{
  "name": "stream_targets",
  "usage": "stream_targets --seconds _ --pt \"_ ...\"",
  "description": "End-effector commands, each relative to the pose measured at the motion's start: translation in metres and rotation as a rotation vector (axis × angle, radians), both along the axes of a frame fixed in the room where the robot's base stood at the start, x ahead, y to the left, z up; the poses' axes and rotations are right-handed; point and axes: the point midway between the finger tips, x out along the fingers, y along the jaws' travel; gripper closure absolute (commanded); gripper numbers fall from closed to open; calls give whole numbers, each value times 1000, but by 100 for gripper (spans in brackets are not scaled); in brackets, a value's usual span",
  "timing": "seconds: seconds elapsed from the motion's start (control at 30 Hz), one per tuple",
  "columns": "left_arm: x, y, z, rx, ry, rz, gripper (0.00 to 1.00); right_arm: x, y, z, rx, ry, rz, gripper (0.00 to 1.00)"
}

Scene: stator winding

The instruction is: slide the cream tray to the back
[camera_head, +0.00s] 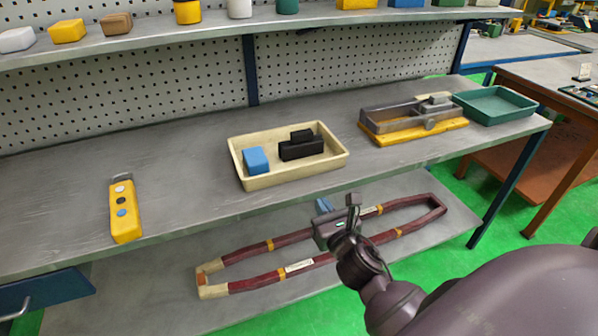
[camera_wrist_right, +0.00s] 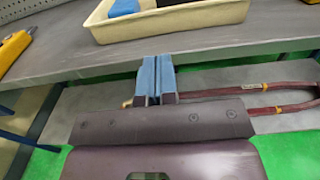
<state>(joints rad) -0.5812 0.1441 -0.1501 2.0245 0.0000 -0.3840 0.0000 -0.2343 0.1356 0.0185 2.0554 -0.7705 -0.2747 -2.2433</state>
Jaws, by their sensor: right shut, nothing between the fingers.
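The cream tray (camera_head: 262,183) lies on the grey workbench, near the middle of its depth. It holds a blue block (camera_head: 256,160) at its left and black blocks (camera_head: 301,147) towards its right. In the right wrist view the tray (camera_wrist_right: 170,22) shows at the top, cut off by the frame. My right gripper (camera_head: 324,204) is in front of the bench's front edge, apart from the tray. Its blue fingers (camera_wrist_right: 156,76) are together with nothing between them. My left gripper is not in view.
A yellow control box (camera_head: 125,226) lies left on the bench (camera_head: 75,190). A yellow-based metal fixture (camera_head: 414,130) and a green tray (camera_head: 496,117) stand right. Behind the cream tray, bare bench runs to the pegboard (camera_head: 130,100). A dark red coil (camera_head: 310,238) lies on the lower shelf.

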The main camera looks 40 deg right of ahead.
Motion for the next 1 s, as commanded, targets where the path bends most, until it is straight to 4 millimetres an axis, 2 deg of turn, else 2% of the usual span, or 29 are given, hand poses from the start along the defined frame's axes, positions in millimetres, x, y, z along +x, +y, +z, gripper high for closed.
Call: stream_targets --seconds 0.17,0.7,1.0 --pt "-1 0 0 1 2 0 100 20 -5 1 1 -2 0 100" --pt "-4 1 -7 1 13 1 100 105 -25 0 5 -1 0 100" --pt "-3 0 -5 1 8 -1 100 130 -31 0 5 -1 0 100"
